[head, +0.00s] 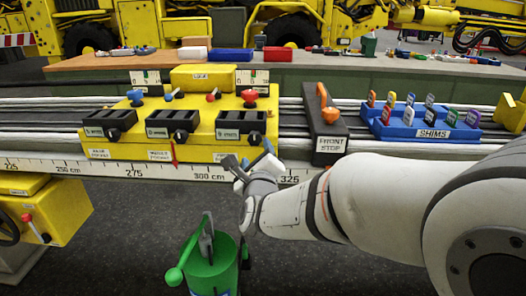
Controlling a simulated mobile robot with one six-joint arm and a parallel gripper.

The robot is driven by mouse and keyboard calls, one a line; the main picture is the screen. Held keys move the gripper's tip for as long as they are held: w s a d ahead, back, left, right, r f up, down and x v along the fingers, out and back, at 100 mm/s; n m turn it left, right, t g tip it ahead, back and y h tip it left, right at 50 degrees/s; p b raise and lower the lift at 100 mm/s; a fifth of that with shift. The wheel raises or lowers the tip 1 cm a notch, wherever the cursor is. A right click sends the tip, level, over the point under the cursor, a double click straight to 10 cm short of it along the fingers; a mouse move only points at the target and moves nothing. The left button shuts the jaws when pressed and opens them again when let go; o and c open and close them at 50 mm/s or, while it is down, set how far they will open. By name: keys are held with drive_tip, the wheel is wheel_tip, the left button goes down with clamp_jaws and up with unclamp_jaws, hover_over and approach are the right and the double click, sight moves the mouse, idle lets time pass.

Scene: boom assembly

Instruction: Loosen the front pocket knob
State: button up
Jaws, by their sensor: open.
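A yellow fixture (190,143) with three black pockets sits on the rail at left centre. The label below this pocket is hidden by my gripper. The left two labels read rear and middle pocket, though small. A blue knob (135,97) stands behind the left pocket. My gripper (250,160) is open, in front of the fixture's lower right corner, below and apart from the red knob. Nothing shows between its fingers.
A dark front stop (325,135) with an orange handle stands right of the fixture. A blue shims tray (421,123) is farther right. A green container (208,272) stands below my gripper. A long bench (330,65) with tools runs behind.

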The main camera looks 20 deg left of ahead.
sight(255, 140)
drive_tip(key=x, duration=0.7)
drive_tip(key=shift+w, duration=0.3)
drive_tip(key=shift+c, duration=0.6)
